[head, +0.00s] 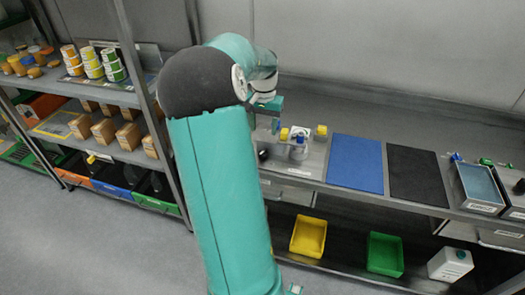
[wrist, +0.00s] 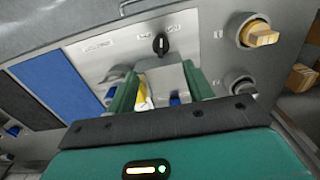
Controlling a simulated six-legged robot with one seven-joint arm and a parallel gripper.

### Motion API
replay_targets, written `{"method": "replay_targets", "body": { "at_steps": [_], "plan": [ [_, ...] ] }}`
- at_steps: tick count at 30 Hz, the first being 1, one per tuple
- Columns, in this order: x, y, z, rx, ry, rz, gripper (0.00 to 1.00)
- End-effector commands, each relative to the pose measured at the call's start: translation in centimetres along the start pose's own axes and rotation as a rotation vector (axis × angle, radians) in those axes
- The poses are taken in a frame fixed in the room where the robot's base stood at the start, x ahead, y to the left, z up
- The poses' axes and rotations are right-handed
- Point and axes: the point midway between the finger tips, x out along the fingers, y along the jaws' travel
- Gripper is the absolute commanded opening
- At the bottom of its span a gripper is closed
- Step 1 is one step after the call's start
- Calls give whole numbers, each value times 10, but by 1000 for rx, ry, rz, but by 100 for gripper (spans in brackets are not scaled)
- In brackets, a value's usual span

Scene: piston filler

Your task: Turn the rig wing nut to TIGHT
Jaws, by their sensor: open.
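In the wrist view my gripper (wrist: 160,82) is open, with its two teal fingers apart over the grey rig panel (wrist: 105,65). Between the fingers show a pale block, part of a yellow piece (wrist: 143,92) and a blue piece (wrist: 174,99). A yellow wing-shaped knob (wrist: 262,35) on a round grey base is at the upper right, clear of the fingers. I cannot tell which yellow part is the wing nut, or read its labels. In the head view the rig shows yellow parts (head: 320,130) and a blue part; my arm hides most of the gripper.
A black knob (wrist: 161,43) sits just beyond the fingers and another dark knob (wrist: 240,85) stands by the right finger. A blue mat (head: 355,163) and black mat (head: 416,175) lie right of the rig. Shelves (head: 100,92) stand at left. Yellow (head: 308,236) and green bins are below.

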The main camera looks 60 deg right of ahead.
Motion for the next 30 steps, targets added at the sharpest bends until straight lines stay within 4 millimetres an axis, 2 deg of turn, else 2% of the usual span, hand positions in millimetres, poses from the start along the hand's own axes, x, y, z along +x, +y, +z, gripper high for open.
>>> {"method": "replay_targets", "body": {
  "at_steps": [9,15,21,28,29,30],
  "plan": [
    [64,-2,2,-4,-3,1,52],
    [97,-2,2,-4,-2,0,52],
    [110,-2,1,-5,1,-1,52],
    [111,-2,1,-5,2,-1,52],
    [111,-2,1,-5,2,-1,50],
    [111,-2,1,-5,2,-1,42]
  ]
}}
